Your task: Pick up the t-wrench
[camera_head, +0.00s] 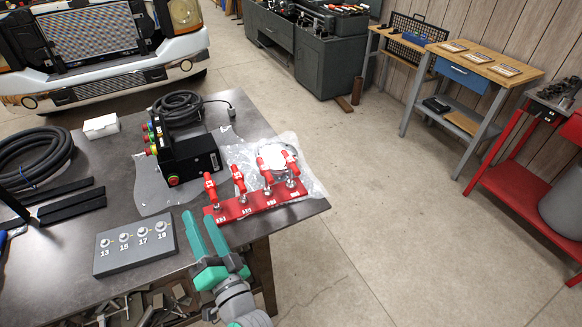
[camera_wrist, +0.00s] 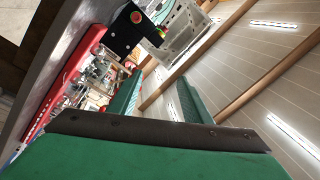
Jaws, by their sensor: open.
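Several red-handled T-wrenches stand upright in a red rack (camera_head: 232,212) near the front right edge of the dark table. The leftmost T-wrench (camera_head: 210,187) is closest to my gripper, and others (camera_head: 239,180) stand further right. My gripper (camera_head: 201,215) is open and empty, with its teal fingers between the rack and a grey numbered block (camera_head: 135,251). It is left of and in front of the rack and touches no wrench that I can see. In the wrist view, the two fingers (camera_wrist: 160,82) are apart with nothing between them. The red rack (camera_wrist: 70,78) shows at left there, tilted.
A black control box (camera_head: 187,160) with coloured buttons stands behind the rack. Black coiled hose (camera_head: 30,150) and dark bars lie at left, with a white box (camera_head: 101,126) further back. A clear plastic sheet lies under the rack's right part. Open floor (camera_head: 400,230) lies right of the table.

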